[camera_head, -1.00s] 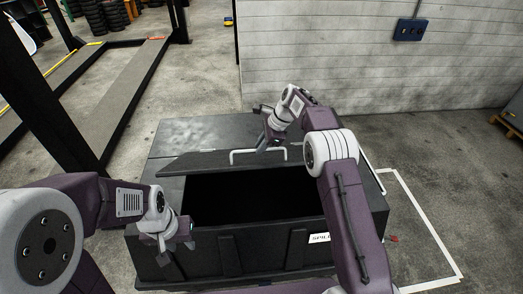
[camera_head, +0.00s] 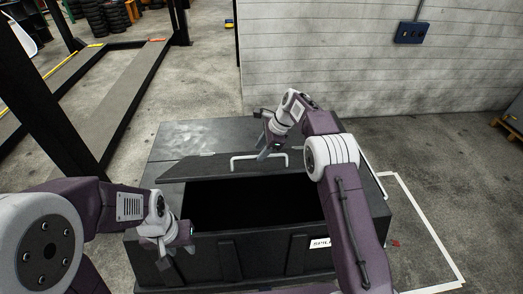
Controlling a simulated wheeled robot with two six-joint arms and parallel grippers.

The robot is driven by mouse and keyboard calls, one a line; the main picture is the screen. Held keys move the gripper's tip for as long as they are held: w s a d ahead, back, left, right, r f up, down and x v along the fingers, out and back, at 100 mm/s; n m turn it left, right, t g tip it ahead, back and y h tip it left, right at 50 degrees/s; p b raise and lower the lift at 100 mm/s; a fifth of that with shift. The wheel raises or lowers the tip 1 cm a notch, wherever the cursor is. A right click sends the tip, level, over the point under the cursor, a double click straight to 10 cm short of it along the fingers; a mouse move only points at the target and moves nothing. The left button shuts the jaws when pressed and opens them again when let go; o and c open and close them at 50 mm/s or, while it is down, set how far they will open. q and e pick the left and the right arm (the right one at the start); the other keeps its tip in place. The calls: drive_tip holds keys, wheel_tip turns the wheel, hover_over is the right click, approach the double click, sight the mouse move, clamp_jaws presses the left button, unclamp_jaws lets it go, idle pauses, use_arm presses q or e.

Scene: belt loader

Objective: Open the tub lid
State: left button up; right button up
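The black tub (camera_head: 215,262) stands on the floor in front of me, with its dark inside showing. Its lid (camera_head: 195,166) is partly raised and tilted, with a white bar handle (camera_head: 236,158) near its front edge. My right gripper (camera_head: 264,152) is at the lid's front edge by the handle's right part; I cannot tell whether its fingers are closed on the handle. My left gripper (camera_head: 172,248) hangs in front of the tub's left front wall, apart from the lid; its finger gap is not clear.
A white label (camera_head: 320,243) is on the tub's front. White floor tape (camera_head: 425,222) runs right of the tub. A block wall (camera_head: 340,60) stands behind it. A black post and ramps (camera_head: 105,105) are at the left. A pallet (camera_head: 509,127) lies far right.

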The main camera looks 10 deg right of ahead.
idle(0.4)
drive_tip(key=shift+d+r, duration=0.1)
drive_tip(key=shift+r, duration=0.15)
drive_tip(key=b+v, duration=0.2)
drive_tip(key=v, duration=0.6)
drive_tip(key=shift+f, duration=0.1)
drive_tip(key=shift+s+d+r, duration=0.15)
drive_tip(key=shift+r, duration=0.2)
drive_tip(key=shift+f+b, duration=0.1)
drive_tip(key=shift+b, duration=0.2)
